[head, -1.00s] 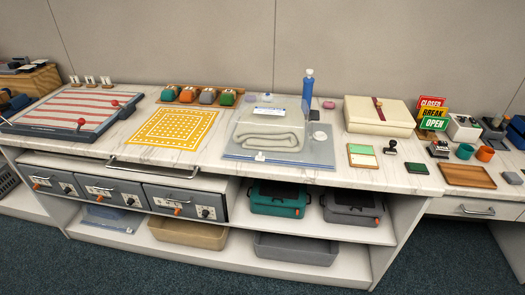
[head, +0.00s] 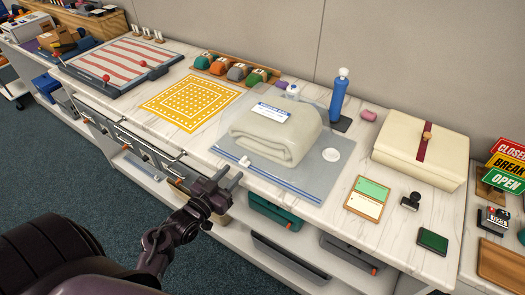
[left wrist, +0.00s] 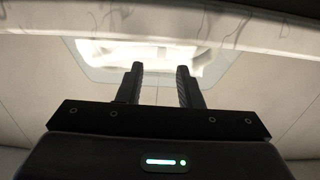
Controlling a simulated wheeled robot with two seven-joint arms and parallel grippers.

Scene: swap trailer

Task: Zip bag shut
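The clear zip bag (head: 298,186) lies flat on the counter with a folded cream towel (head: 286,141) in it or on it. A blue zip line runs along its front edge, with a small white slider (head: 245,161) near the left end. A white label (head: 271,113) lies on top and a white disc (head: 331,155) sits at the right. My left gripper (head: 228,179) is in front of the counter edge, just short of the bag's front edge, apart from the slider. Its two fingers (left wrist: 160,85) stand apart and empty in the left wrist view. My right gripper is out of view.
A blue bottle (head: 338,98) stands behind the bag. A cream box (head: 422,150) with a red strap, a green and white card (head: 367,197) and a stamp (head: 411,201) are to the right. A yellow mat (head: 190,104) lies left. Drawers and bins are below the counter edge.

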